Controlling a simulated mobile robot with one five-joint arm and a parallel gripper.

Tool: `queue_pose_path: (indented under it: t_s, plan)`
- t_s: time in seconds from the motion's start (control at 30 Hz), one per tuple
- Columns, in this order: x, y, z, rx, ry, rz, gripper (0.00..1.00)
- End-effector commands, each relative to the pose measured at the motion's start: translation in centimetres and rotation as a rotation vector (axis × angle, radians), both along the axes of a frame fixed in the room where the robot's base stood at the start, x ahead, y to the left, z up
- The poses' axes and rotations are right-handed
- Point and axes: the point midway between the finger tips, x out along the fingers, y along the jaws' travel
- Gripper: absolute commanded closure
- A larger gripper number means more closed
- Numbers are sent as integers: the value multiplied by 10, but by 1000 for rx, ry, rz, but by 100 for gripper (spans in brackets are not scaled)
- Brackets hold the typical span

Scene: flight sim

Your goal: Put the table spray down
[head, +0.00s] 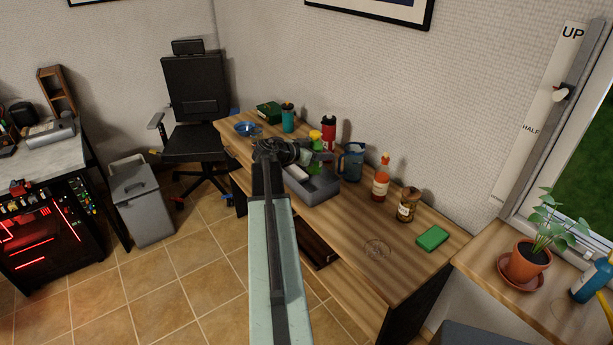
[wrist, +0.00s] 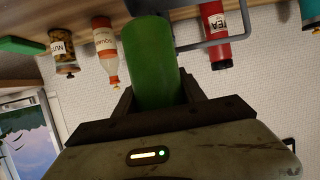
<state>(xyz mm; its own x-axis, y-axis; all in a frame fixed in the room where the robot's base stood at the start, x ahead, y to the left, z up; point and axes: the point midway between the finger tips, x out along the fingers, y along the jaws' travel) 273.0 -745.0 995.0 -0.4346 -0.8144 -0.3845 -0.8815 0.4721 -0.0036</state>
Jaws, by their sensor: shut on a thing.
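The green table spray (head: 316,143) with a yellow top shows in the head view beyond the end of my arm, above or at the grey tray on the wooden table (head: 350,243). My gripper (head: 308,154) is shut on it. In the wrist view, which is upside down, the green body of the spray (wrist: 150,62) stands between the two fingers of my gripper (wrist: 155,98). Its lower end overlaps the tabletop there. I cannot tell whether it touches a surface. My arm hides part of the table and tray.
A grey tray (head: 316,190) holds a white item. A red bottle (head: 328,133), blue pitcher (head: 352,162), sauce bottle (head: 381,178), nut jar (head: 406,206) and green sponge (head: 432,238) line the back of the table. A blue bowl (head: 246,129) is at the far end. The front right tabletop is clear.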

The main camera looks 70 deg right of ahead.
Motion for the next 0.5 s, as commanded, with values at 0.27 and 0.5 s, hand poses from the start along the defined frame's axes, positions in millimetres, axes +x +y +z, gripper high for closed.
queue_pose_path:
  t_s: [0.27, 0.5]
  plan:
    - [9, -54, 42, -2, 2, -74, 100]
    - [7, -52, 23, -1, 1, -76, 100]
